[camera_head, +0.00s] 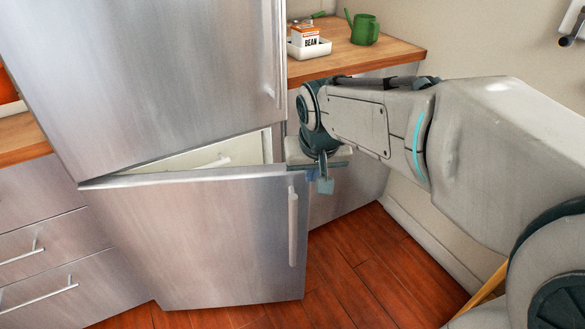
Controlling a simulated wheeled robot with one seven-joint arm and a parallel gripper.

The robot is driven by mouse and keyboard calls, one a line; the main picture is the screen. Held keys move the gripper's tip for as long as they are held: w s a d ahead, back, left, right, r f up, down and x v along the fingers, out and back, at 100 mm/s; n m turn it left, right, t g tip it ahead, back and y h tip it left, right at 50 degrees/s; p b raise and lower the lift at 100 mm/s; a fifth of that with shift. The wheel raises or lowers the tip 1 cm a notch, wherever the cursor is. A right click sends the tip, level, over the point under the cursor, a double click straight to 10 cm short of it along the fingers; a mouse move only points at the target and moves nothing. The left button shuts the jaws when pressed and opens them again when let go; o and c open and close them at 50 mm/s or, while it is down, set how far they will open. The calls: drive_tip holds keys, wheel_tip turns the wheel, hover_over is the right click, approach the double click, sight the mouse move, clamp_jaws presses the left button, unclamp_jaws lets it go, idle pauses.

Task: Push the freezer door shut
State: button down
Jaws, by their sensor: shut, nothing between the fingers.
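The freezer door (210,242) is the lower steel door of the fridge and stands partly open, swung out on its right side. Its left side meets the fridge body. A vertical handle (293,228) is near its right edge. Behind the door's top edge, a pale freezer drawer (205,156) shows inside. My gripper (325,184) is shut and empty, just right of the door's upper right corner. I cannot tell whether it touches the door.
The upper fridge door (150,75) is shut. A wooden counter (385,52) at right holds a green watering can (363,28) and a white tray (309,50) with a bean can (305,35). Steel drawers (55,265) stand at left. The wooden floor (360,275) in front is clear.

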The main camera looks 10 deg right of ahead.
sight(303, 181)
drive_tip(key=shift+w+d+f+b, duration=0.1)
drive_tip(key=shift+w+f+b, duration=0.7)
drive_tip(key=shift+w+f, duration=0.8)
drive_tip(key=shift+w+d+f+b, duration=0.1)
drive_tip(key=shift+w+f+b, duration=0.65)
drive_tip(key=shift+w+f, duration=0.9)
drive_tip(key=shift+w+f+b, duration=0.8)
drive_tip(key=shift+w+f, duration=0.35)
drive_tip(key=shift+f, duration=0.9)
drive_tip(key=shift+w, duration=0.1)
